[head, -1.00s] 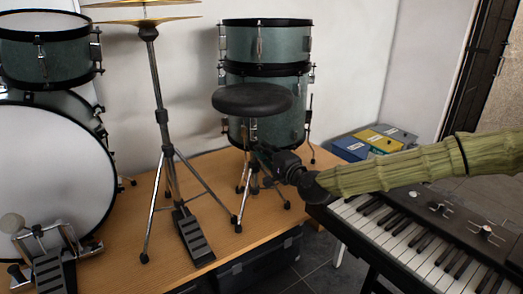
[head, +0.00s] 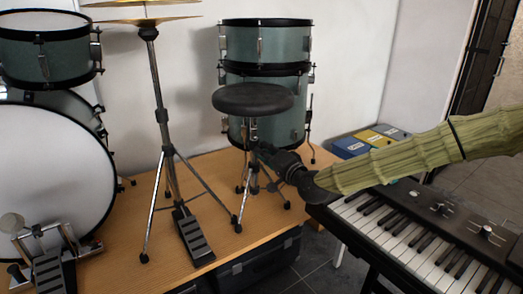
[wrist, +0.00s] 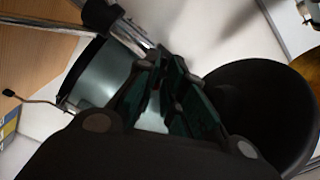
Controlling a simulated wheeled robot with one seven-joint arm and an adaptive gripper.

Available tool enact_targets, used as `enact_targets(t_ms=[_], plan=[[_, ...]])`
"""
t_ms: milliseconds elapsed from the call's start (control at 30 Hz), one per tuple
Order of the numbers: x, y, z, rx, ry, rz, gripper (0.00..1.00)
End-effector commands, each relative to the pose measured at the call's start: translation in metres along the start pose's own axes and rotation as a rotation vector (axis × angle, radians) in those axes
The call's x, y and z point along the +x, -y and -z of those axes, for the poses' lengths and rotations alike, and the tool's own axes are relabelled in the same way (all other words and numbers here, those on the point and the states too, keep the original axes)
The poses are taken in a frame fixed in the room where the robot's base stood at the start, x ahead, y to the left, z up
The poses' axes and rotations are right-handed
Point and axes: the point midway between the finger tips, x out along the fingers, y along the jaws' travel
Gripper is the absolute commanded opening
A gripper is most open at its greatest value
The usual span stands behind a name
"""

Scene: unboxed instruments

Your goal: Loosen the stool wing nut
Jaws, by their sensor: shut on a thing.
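The stool has a round black seat (head: 253,98) and a metal tripod stand on the wooden platform. In the wrist view the seat (wrist: 245,105) fills the right side and the chrome post (wrist: 128,36) comes in from the upper left. My gripper (head: 258,150) is at the stool's post, just below the seat. In the wrist view its dark fingers (wrist: 162,75) are closed in against the post near its collar. The wing nut itself is hidden between the fingers, and I cannot make out its wings or its angle.
A green floor tom (head: 290,130) stands close behind the stool. A cymbal stand (head: 163,120) and pedal (head: 193,238) are to the left. A keyboard (head: 425,225) lies below my arm, and blue and yellow boxes (head: 372,140) sit behind it.

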Motion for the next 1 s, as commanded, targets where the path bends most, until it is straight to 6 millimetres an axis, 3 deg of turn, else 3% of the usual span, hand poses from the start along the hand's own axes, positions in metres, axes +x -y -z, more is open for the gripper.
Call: enact_targets(t_ms=[267, 633, 1000], plan=[[-0.0002, -0.0009, 0.0002, -0.011, 0.0, -0.001, 0.0], [0.0, -0.001, -0.0002, -0.389, 0.0, -0.001, 0.0], [-0.0002, -0.0012, 0.0003, -0.425, 0.0, -0.002, 0.0]])
